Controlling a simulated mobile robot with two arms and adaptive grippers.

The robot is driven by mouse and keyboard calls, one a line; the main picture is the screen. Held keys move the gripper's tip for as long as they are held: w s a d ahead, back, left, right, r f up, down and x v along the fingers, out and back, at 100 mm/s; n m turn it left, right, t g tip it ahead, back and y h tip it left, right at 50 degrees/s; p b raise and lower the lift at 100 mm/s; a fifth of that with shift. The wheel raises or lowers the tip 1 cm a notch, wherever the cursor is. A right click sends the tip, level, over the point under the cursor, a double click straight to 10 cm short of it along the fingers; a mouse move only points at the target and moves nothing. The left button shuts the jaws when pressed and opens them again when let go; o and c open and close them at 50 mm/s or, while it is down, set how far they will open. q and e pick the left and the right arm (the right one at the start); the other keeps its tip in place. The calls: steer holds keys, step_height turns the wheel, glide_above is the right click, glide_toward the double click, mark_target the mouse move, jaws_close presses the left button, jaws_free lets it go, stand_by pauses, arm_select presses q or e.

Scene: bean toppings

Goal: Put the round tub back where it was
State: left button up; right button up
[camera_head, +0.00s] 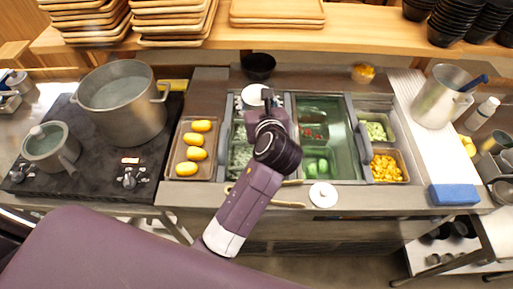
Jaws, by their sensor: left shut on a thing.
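A white round tub (251,95) is at the upper left part of the sunken counter well, at the back of its left section. My left gripper (266,97) is shut on the tub's right side. My purple left arm reaches in from the lower left and hides part of the well below the gripper. Whether the tub rests on something or hangs just above it, I cannot tell. A white round lid (323,195) lies on the counter's front edge. My right gripper is not in view.
A black bowl (258,66) and a small tub of orange food (363,73) stand behind the well. A tray of yellow items (194,150) is left of it, corn (386,166) to its right. A big pot (121,103) stands on the stove; a blue sponge (454,195) lies at right.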

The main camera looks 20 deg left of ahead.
arm_select(q)
steer(key=shift+f+b, duration=1.8)
steer(key=shift+f, duration=6.55)
step_height(320, 180, down, 4)
steer(key=b, duration=0.4)
steer(key=shift+r, duration=0.35)
